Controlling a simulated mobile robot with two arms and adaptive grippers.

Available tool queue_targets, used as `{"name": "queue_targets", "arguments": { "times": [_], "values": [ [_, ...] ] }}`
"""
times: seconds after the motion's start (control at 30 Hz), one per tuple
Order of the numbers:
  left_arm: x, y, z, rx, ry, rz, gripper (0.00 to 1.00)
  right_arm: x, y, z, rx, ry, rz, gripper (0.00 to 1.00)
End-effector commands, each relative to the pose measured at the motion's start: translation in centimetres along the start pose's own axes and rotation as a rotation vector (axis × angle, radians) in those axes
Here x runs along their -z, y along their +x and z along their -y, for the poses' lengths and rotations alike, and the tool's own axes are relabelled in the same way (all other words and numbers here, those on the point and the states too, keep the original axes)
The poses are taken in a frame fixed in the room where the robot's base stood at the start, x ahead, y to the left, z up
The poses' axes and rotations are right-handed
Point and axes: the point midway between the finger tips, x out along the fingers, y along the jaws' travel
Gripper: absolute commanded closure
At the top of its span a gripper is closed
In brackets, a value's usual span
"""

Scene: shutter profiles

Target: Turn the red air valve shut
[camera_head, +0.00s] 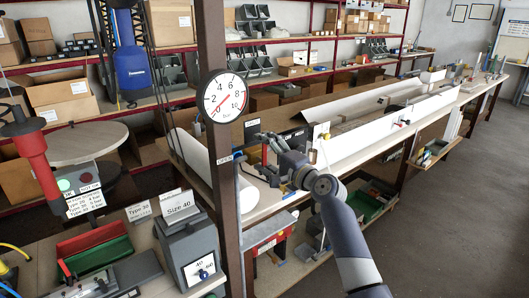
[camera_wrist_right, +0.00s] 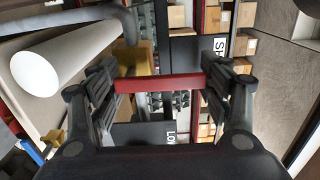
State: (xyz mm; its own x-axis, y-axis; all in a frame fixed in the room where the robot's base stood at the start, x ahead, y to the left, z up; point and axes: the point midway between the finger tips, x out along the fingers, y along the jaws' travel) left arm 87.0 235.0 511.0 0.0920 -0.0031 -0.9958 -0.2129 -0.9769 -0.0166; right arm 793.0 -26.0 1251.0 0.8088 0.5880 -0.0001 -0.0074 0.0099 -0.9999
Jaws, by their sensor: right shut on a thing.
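The red air valve shows in the right wrist view as a flat red handle (camera_wrist_right: 160,84) lying across the gap between my fingers. Its two ends meet the finger pads. My right gripper (camera_wrist_right: 160,92) is shut on this handle. In the head view my right gripper (camera_head: 265,148) is at the near end of the long bench, just right of the post; the handle is mostly hidden there by the fingers. A round pressure gauge (camera_head: 225,97) with a red needle hangs on the post. My left gripper is not in view.
The brown post (camera_head: 213,50) stands close left of my right gripper. A white roll (camera_wrist_right: 62,56) lies near it. A long bench (camera_head: 290,200) with white profiles runs to the back right. A grey Size 40 box (camera_head: 188,245) stands in front. The floor at right is clear.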

Motion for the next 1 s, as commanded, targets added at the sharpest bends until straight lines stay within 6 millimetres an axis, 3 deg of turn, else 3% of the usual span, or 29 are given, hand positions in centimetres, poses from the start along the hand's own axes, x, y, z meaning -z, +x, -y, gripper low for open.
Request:
{"name": "queue_targets", "arguments": {
  "times": [0.3, 0.33, 0.4, 0.83, 1.0],
  "values": [
    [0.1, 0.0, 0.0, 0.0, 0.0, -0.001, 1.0, 0.0, 0.0, 0.1, 0.003, 0.007, 0.0, 0.72],
    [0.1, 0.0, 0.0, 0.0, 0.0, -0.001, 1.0, 0.0, 0.0, 0.1, 0.003, 0.007, 0.0, 0.22],
    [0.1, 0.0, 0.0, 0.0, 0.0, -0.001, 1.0, 0.0, 0.0, 0.1, 0.003, 0.006, 0.0, 0.07],
    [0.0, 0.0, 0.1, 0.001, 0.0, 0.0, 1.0, 0.0, -0.1, 0.0, 0.001, 0.003, 0.0, 0.07],
    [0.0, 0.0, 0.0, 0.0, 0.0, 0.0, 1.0, 0.1, -1.1, 0.0, 0.002, 0.002, -0.001, 0.07]
  ]
}}
